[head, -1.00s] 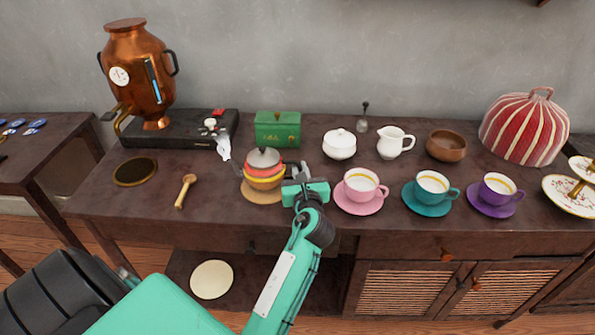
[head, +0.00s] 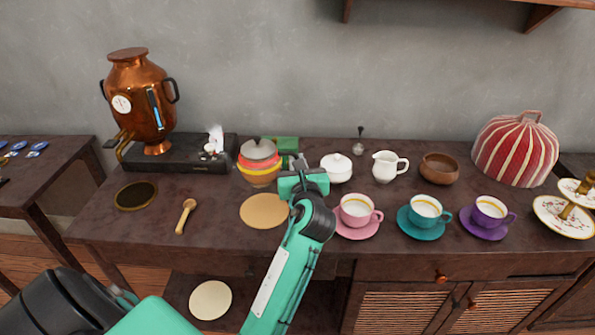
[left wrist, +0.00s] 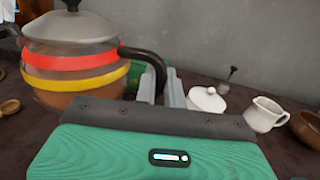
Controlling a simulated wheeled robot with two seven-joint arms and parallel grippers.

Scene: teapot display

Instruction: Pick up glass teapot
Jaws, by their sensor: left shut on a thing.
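The glass teapot (head: 259,164) has a grey lid, red and yellow bands and an amber lower part. In the head view it hangs above and behind the round tan mat (head: 264,211), which is bare. My left gripper (head: 298,166) is at the teapot's right side. In the left wrist view the teapot (left wrist: 72,62) fills the left, and its dark handle (left wrist: 150,62) runs between the fingers (left wrist: 160,85) of my left gripper, which is shut on it. The fingertips are partly hidden in the head view. My right gripper is not in view.
A green box (head: 285,144) is mostly hidden behind the teapot. A white sugar bowl (head: 337,168), a creamer (head: 386,167) and a pink cup (head: 357,209) stand close right. A copper samovar (head: 143,100) stands left. Table around the wooden scoop (head: 186,215) is mostly clear.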

